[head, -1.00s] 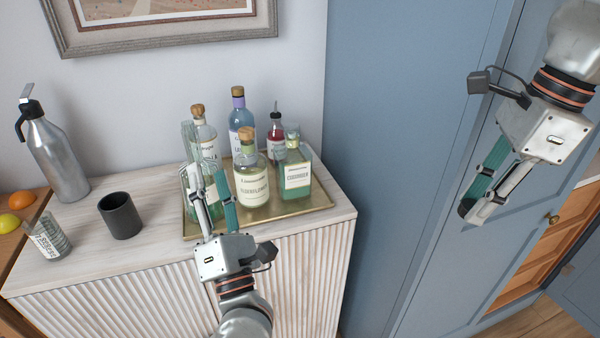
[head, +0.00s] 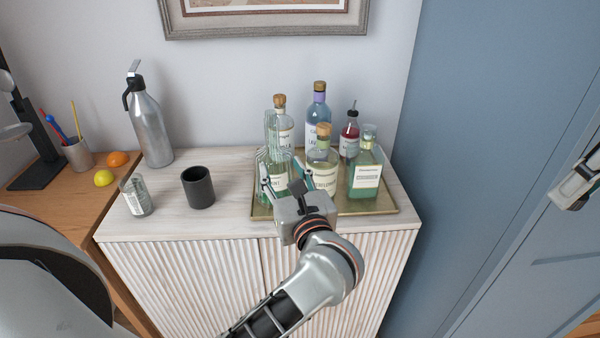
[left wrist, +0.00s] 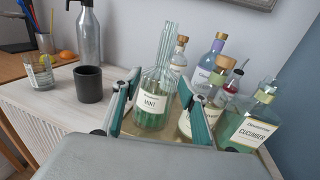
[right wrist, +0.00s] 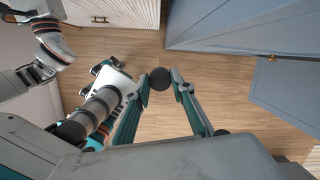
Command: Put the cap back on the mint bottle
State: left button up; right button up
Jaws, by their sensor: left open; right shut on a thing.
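The mint bottle (left wrist: 152,120), clear with green liquid and a white label, stands upright on the tray among the other bottles; it also shows in the head view (head: 278,184). Tall, clear ribbed glass rises above it; I cannot tell whether this is part of it. My left gripper (left wrist: 165,88) is open, with one finger on each side of the bottle; it shows in the head view too (head: 282,170). My right gripper (right wrist: 163,82) is shut on a dark round cap-like thing (right wrist: 160,78), away from the cabinet. Its underside is hidden.
On the gold tray (head: 373,208), a cucumber bottle (head: 365,180), an elderflower bottle (head: 323,175) and several others stand close by. A dark cup (head: 198,188), a glass (head: 137,196) and a steel flask (head: 150,130) stand left. The cabinet front between cup and tray is clear.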

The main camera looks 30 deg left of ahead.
aim_at(274, 145)
pick_arm(q)
jog(key=x, duration=0.6)
jog(key=shift+w+a+p, duration=0.1)
jog(key=shift+p, duration=0.3)
pick_arm(e)
jog(key=shift+r, duration=0.6)
pick_arm(q)
jog(key=shift+p+x, duration=0.55)
jog(key=shift+x, duration=2.05)
pick_arm(e)
jog(key=shift+r, duration=0.6)
pick_arm(q)
jog(key=shift+w+d+r, duration=0.1)
jog(key=shift+w+d, duration=0.1)
grip_shut()
jog(key=shift+r, duration=0.1)
